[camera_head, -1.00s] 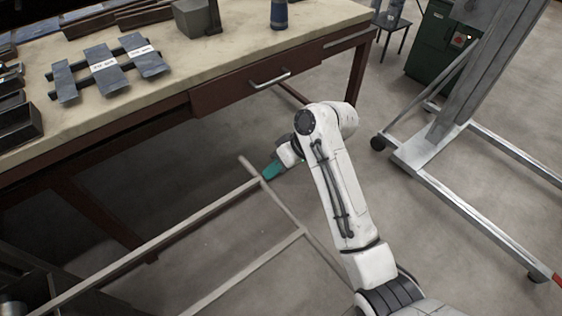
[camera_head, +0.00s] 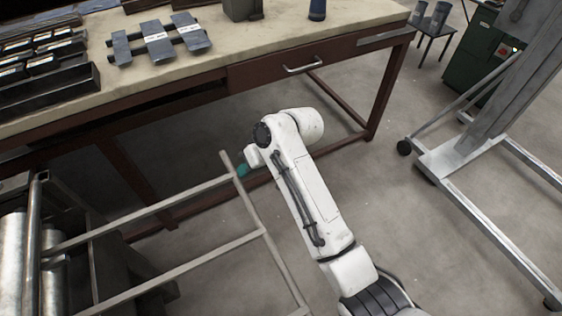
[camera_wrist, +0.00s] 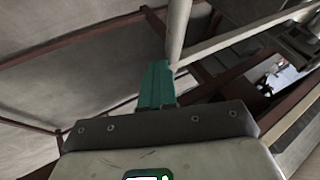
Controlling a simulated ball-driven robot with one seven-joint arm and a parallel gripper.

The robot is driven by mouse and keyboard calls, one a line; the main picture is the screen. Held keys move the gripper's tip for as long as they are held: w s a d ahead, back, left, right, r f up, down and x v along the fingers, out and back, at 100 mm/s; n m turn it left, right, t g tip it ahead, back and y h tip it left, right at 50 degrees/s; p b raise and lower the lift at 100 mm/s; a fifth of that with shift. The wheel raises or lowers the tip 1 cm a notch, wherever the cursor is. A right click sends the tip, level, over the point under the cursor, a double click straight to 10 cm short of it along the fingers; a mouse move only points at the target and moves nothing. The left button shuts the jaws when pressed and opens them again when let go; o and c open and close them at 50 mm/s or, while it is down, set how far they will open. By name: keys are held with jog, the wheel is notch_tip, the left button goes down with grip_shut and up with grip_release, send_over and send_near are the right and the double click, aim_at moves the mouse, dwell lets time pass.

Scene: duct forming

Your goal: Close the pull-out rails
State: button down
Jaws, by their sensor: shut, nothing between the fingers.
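The pull-out rails (camera_head: 150,208) are pale metal bars reaching from the machine at left, with a crossbar (camera_head: 258,218) across their outer end. They stand well out from the machine. My gripper (camera_head: 243,170) has teal fingers and is at the outer side of the crossbar, near its far end. In the wrist view the closed fingers (camera_wrist: 157,84) appear right beside the crossbar (camera_wrist: 180,28), apparently touching it; nothing shows between them. Part of a rail (camera_wrist: 250,38) runs off to the right there.
The machine with metal rollers (camera_head: 14,262) is at the left edge. A workbench (camera_head: 200,78) with a drawer (camera_head: 275,70) stands behind the rails, its legs close to them. A wheeled metal stand (camera_head: 455,158) is at right.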

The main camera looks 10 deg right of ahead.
aim_at(93, 234)
jog(key=s+a, duration=0.3)
jog(key=a, duration=0.8)
jog(key=s+a+b, duration=0.1)
jog(key=s+a, duration=0.3)
jog(key=a, duration=0.7)
jog(key=s+a, duration=0.4)
jog(key=a, duration=0.8)
jog(key=shift+f+b, duration=0.15)
jog(key=shift+b, duration=0.2)
jog(key=shift+s+a, duration=0.15)
jog(key=shift+a, duration=0.2)
jog(key=shift+a+r, duration=0.15)
jog(key=shift+r, duration=0.05)
jog(key=shift+a+r, duration=0.1)
